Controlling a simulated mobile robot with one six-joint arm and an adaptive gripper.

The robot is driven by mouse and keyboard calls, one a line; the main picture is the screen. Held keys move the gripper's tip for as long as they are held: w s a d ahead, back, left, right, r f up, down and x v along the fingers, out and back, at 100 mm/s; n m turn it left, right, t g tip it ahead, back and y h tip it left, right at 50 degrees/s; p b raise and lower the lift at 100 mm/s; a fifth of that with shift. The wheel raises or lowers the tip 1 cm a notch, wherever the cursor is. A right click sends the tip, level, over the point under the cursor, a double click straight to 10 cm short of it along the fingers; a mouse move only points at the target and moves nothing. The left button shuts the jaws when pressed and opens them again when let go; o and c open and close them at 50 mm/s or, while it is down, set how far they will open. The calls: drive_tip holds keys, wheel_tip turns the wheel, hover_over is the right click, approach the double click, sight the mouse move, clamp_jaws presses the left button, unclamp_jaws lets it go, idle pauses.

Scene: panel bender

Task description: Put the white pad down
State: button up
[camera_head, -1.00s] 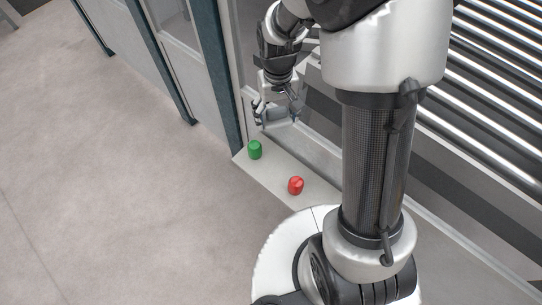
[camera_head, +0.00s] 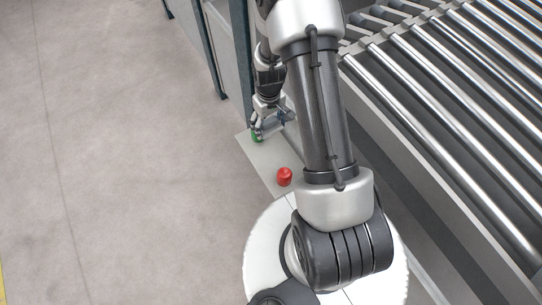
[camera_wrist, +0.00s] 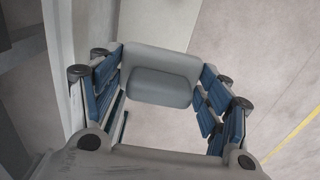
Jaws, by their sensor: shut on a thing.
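The white pad (camera_wrist: 160,75), which looks light grey with rounded edges, sits between the two fingers of my gripper in the wrist view. My gripper (camera_wrist: 160,92) is shut on it, with the blue finger linings on either side. In the head view my gripper (camera_head: 270,123) is low over the pale ledge, close to the green knob-like piece (camera_head: 256,138). The pad is hard to make out there, and I cannot tell whether it touches the ledge.
A red knob-like piece (camera_head: 284,177) stands on the pale ledge (camera_head: 262,158), nearer my base. A roller conveyor (camera_head: 450,110) fills the right side. A blue-grey post (camera_head: 241,60) rises behind the ledge. The floor (camera_head: 130,170) at left is clear.

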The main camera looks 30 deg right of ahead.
sight(272, 156)
drive_tip(key=f+b, duration=0.1)
drive_tip(key=f, duration=0.6)
drive_tip(key=f+b, duration=0.2)
drive_tip(key=f, duration=0.5)
drive_tip(key=d+f+b, duration=0.1)
drive_tip(key=f+b, duration=0.1)
drive_tip(key=f, duration=0.5)
drive_tip(key=shift+s+f, duration=0.15)
drive_tip(key=shift+f+b, duration=0.1)
drive_tip(key=shift+b, duration=0.25)
drive_tip(key=shift+f, duration=0.15)
drive_tip(key=o, duration=0.9)
drive_tip(key=shift+o, duration=0.2)
